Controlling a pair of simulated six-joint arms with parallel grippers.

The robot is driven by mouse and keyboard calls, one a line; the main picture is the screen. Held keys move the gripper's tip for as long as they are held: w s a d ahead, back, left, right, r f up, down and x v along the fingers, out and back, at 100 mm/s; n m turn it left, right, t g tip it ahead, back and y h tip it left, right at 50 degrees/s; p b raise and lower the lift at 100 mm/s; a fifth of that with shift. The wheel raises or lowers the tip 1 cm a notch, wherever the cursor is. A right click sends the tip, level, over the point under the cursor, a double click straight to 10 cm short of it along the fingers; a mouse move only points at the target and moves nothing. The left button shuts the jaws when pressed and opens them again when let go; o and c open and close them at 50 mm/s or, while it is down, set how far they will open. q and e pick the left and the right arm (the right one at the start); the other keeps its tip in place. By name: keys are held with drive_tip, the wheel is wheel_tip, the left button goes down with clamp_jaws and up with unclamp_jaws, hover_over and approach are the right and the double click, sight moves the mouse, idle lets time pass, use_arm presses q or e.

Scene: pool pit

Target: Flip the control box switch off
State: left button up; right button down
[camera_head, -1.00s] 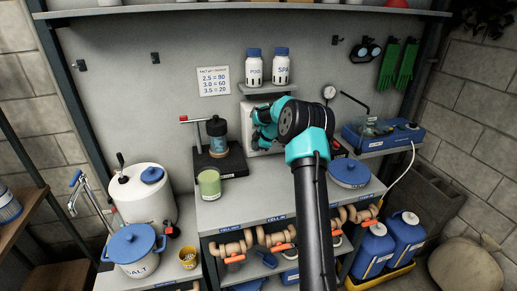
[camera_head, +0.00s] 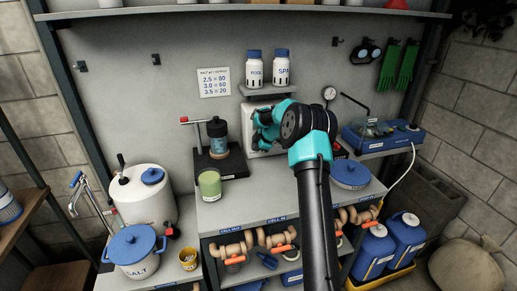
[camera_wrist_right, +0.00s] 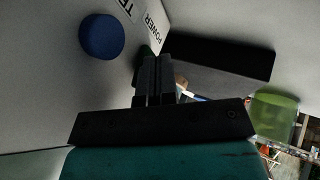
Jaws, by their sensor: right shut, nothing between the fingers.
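The control box (camera_head: 247,122) is a white box at the back of the bench, partly hidden behind my right gripper (camera_head: 263,128). In the right wrist view its pale front panel (camera_wrist_right: 55,85) carries a round blue knob (camera_wrist_right: 101,37) and a label reading POWER (camera_wrist_right: 154,32). My right gripper (camera_wrist_right: 153,72) is shut and empty, its fingertips close to the panel under the POWER label. My left gripper is not in view.
Two white bottles with blue caps (camera_head: 254,68) stand on a small shelf above the box. A blue-lidded dish (camera_head: 350,174) is right of my arm.

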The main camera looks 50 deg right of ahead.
drive_tip(key=shift+r, duration=0.75)
drive_tip(key=s+a+f+v, duration=0.1)
drive_tip(key=a+v, duration=0.1)
drive_tip(key=v, duration=1)
drive_tip(key=shift+s+r, duration=0.2)
drive_tip(key=shift+s, duration=0.2)
